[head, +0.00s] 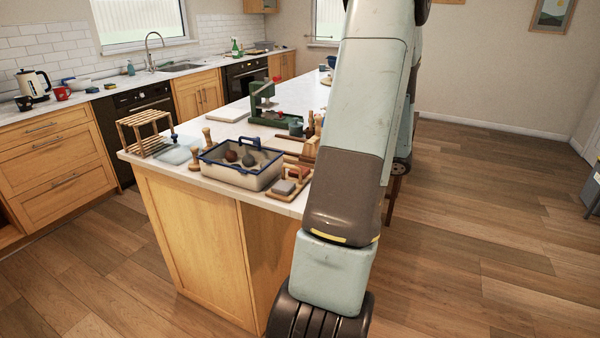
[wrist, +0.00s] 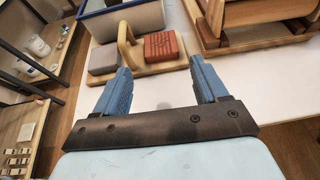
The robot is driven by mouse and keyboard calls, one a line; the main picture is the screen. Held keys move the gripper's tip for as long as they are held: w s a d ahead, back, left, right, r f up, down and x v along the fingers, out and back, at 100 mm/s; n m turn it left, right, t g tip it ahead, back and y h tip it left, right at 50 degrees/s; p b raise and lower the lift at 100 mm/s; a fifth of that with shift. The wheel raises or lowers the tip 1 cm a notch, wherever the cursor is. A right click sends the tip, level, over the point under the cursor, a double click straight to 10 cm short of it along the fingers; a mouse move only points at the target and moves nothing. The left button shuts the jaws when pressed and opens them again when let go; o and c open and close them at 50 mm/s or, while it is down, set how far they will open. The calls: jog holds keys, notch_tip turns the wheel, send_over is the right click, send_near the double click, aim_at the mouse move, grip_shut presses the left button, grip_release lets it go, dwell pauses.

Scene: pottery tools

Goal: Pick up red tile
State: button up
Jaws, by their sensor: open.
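The red tile (wrist: 161,46) lies on a wooden board with an upright handle (wrist: 125,38) in the wrist view. A grey block (wrist: 103,59) sits on the same board, left of the handle. In the head view the red tile (head: 299,171) is small, on the board near the counter's front edge. My gripper (wrist: 160,80) is open and empty, its two blue fingers apart. It is on the near side of the board, with the tile ahead between the finger lines and not touched. The gripper is hidden in the head view.
A blue-rimmed tub (head: 237,177) stands just left of the board, holding dark lumps. Wooden pieces (wrist: 255,15) stand close on the right in the wrist view. A wooden rack (head: 143,133) is at the counter's left end. The white counter (wrist: 180,88) near the gripper is bare.

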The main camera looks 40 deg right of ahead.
aim_at(304, 170)
jog(key=shift+x, duration=4.8)
jog(key=shift+c, duration=0.2)
jog(key=shift+s+f, duration=0.1)
jog(key=c, duration=0.8)
